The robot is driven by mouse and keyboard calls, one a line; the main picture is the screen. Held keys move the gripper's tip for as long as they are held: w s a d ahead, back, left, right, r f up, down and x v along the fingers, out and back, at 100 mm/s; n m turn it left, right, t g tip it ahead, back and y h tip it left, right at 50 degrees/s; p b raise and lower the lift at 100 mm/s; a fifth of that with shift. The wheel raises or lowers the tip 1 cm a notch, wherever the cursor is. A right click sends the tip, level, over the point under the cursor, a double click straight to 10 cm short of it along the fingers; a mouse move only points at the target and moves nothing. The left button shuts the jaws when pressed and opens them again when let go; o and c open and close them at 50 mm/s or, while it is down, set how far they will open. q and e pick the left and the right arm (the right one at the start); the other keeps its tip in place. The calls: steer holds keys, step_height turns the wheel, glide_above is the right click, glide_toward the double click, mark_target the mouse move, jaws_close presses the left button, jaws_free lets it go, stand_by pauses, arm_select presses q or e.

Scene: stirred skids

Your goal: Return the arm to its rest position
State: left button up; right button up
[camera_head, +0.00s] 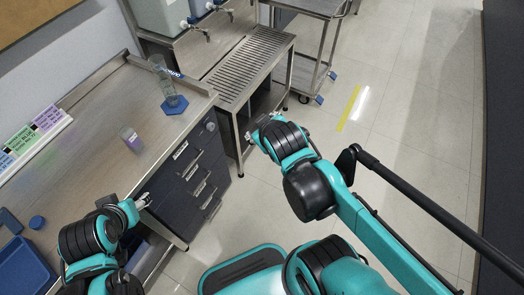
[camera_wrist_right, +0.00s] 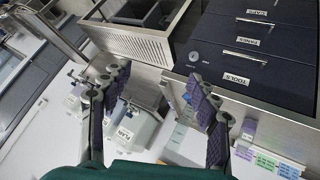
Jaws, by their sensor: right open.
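My right arm comes in from the lower right in the head view. Its gripper (camera_head: 262,130) is over the floor by the slatted steel stand, to the right of the drawer unit. In the right wrist view the two dark fingers of this gripper (camera_wrist_right: 155,78) are spread wide with nothing held between them. My left arm is at the lower left in the head view. Its gripper (camera_head: 143,202) is by the front edge of the bench and looks empty; its finger opening is too small to make out.
The steel bench (camera_head: 95,125) carries a glass cylinder on a blue base (camera_head: 174,104), a purple-labelled vial (camera_head: 132,139) and a blue tray (camera_head: 24,268). Dark drawers (camera_head: 190,170) face the aisle. A steel cart (camera_head: 312,55) stands behind. Open floor (camera_head: 400,125) lies right.

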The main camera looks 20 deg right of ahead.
steer(key=s+a+f+m+g+y, duration=0.1)
steer(key=s+a+f+m+g, duration=0.1)
steer(key=s, duration=0.4)
steer(key=shift+a+f+m+y, duration=0.2)
steer(key=shift+a+m+y, duration=0.25)
steer(key=shift+m, duration=0.25)
